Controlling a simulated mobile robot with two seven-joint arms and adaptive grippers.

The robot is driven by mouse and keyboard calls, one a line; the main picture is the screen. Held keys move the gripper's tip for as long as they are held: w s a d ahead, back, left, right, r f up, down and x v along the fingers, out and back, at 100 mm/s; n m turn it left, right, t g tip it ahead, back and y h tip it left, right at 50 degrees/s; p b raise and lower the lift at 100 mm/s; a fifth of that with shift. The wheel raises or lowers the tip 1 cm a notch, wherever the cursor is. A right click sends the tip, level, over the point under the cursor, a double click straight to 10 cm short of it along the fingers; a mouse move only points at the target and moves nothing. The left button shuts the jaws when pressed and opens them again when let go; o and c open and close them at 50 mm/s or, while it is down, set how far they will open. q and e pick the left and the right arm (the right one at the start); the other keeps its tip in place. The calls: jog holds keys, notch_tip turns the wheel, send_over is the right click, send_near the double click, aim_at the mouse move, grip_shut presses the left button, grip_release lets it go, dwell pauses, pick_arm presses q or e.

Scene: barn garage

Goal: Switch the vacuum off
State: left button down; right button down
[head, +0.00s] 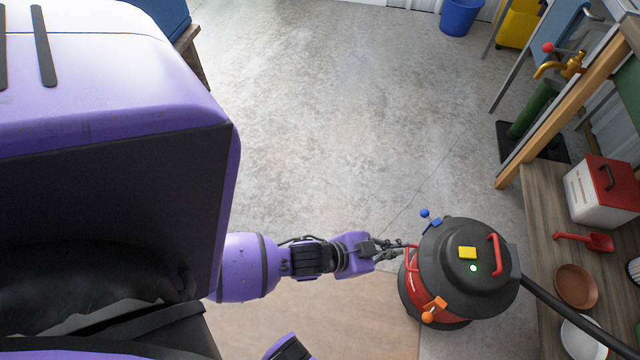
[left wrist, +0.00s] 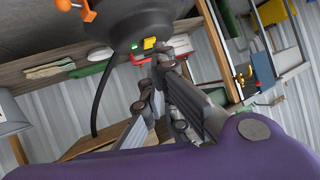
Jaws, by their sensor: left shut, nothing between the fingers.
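The vacuum (head: 440,249) stands upright at the lower right of the head view, with a black lid, a red body and a red handle. In the left wrist view the closed fingers (left wrist: 163,62) point toward the yellow button (left wrist: 149,43) and green light (left wrist: 134,46). My right gripper is not in view.
A blue-knobbed latch (head: 427,215) and an orange latch (head: 432,311) stick out from the vacuum. Open concrete floor lies behind.

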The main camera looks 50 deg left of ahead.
pick_arm(q)
jog(key=w+d+f+m+h+b, duration=0.1)
jog(key=w+d+h+b, duration=0.1)
jog(key=w+b, duration=0.3)
jog(key=w+d+f+m+h+b, duration=0.1)
jog(key=w+d+h+b, duration=0.1)
jog(key=w+h+b, duration=0.3)
jog(key=w, duration=0.3)
jog(key=shift+d+f+m, duration=0.15)
jog(key=shift+d+m, duration=0.15)
jog(key=shift+d, duration=0.1)
jog(key=b, duration=0.3)
send_over(463, 253)
jog(key=shift+s+a+f, duration=0.35)
jog(key=shift+s+f, duration=0.1)
jog(key=shift+f, duration=0.2)
jog(key=shift+w+d+f+b, duration=0.2)
jog(key=shift+f+b, duration=0.2)
jog(key=shift+f, duration=0.2)
jog(key=shift+w+d+f+b, duration=0.15)
jog(key=shift+f+b, duration=0.2)
jog(key=shift+f, duration=0.25)
jog(key=shift+w+f+b, duration=0.1)
jog(key=shift+f+b, duration=0.3)
jog(key=shift+f, duration=0.3)
